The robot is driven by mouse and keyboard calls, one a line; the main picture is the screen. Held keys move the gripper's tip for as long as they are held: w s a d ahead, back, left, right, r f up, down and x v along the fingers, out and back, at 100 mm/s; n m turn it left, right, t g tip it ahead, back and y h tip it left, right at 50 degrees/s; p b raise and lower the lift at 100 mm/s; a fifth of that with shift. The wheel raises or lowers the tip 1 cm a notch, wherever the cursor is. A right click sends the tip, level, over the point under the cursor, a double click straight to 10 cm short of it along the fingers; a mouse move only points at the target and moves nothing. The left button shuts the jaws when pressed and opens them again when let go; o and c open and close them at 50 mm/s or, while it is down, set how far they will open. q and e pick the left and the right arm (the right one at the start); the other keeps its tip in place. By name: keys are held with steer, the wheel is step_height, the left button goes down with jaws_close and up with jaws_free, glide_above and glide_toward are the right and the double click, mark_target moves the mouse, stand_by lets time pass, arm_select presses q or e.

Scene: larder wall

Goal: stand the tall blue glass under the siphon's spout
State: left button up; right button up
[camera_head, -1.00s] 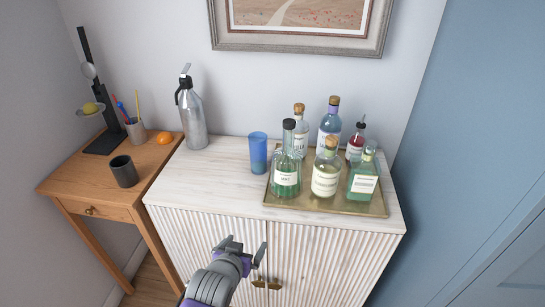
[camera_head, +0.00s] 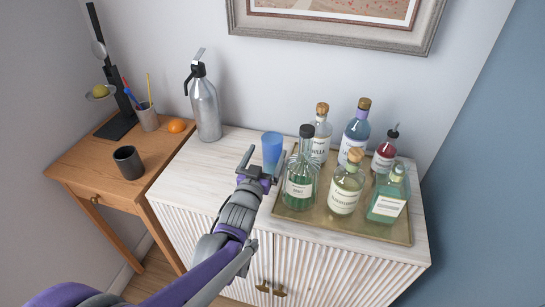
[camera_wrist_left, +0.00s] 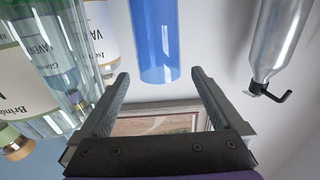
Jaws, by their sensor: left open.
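The tall blue glass (camera_head: 272,146) stands upright on the white cabinet top, left of the bottle tray. The silver siphon (camera_head: 206,110) stands at the cabinet's back left; its dark spout (camera_head: 187,86) points left. My left gripper (camera_head: 262,163) is open and empty at the near side of the glass, its fingers partly covering the glass's lower part. The left wrist view is upside down: the glass (camera_wrist_left: 155,42) shows just beyond the open fingertips, between them. The siphon (camera_wrist_left: 283,40) is at its right. Contact cannot be told. My right gripper is not in view.
A brass tray (camera_head: 300,222) with several corked bottles stands close right of the glass; a green bottle (camera_head: 300,185) is nearest. An orange-brown desk on the left holds a dark mug (camera_head: 128,163), a pen cup (camera_head: 147,118) and an orange (camera_head: 177,126). The cabinet top between siphon and glass is clear.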

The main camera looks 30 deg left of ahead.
arm_select(q)
steer(key=x, duration=0.6)
steer(key=shift+w+d+f, duration=0.1)
steer(key=shift+w+f, duration=0.05)
jaws_close()
stand_by(0.4)
